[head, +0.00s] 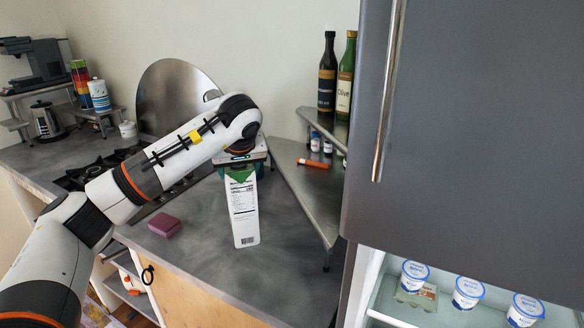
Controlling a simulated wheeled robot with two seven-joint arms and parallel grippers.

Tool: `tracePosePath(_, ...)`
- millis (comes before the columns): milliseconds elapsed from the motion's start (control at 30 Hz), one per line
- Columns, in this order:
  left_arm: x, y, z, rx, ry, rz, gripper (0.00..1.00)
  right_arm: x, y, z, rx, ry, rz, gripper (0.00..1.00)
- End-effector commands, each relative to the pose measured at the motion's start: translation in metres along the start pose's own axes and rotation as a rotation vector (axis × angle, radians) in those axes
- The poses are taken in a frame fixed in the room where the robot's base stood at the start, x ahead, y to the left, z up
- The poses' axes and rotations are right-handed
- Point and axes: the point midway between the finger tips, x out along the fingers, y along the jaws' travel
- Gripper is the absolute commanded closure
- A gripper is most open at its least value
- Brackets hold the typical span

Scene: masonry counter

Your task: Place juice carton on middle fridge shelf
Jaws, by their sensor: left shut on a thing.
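The juice carton (243,212) is white with printed text and a green top. It is upright over the grey counter (200,240); I cannot tell whether its base touches the counter. My left gripper (240,172) points down from above and is shut on the carton's top; its fingertips are partly hidden. The fridge (480,130) stands at the right, with a grey upper door. Below that door an open compartment shows a glass shelf (455,312); I cannot tell whether it is the middle one. My right gripper is not in view.
Yogurt cups (468,292) stand on the visible fridge shelf, beside an egg carton (418,297). A metal corner rack (310,190) with bottles stands between carton and fridge. A purple sponge (164,225) lies left of the carton. The counter front is mostly clear.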

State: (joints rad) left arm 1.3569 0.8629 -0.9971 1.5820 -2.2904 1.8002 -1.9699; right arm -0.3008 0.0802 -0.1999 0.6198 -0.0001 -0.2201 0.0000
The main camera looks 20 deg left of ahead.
Motion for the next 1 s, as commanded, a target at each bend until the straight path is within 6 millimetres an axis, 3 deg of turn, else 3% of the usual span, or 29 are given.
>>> tracePosePath(233, -0.008, -0.003, 0.001, 0.012, -0.004, -0.012, 1.00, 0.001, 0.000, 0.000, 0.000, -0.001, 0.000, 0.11)
tracePosePath(467, -0.019, -0.023, -0.023, 0.106, -0.009, -0.074, 1.00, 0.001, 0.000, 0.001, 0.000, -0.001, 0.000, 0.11)
tracePosePath(800, -0.054, -0.065, -0.103, 0.378, -0.009, -0.249, 1.00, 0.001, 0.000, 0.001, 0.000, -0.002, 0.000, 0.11)
tracePosePath(1000, -0.073, -0.077, -0.145, 0.513, -0.007, -0.334, 1.00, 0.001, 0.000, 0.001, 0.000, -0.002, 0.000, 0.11)
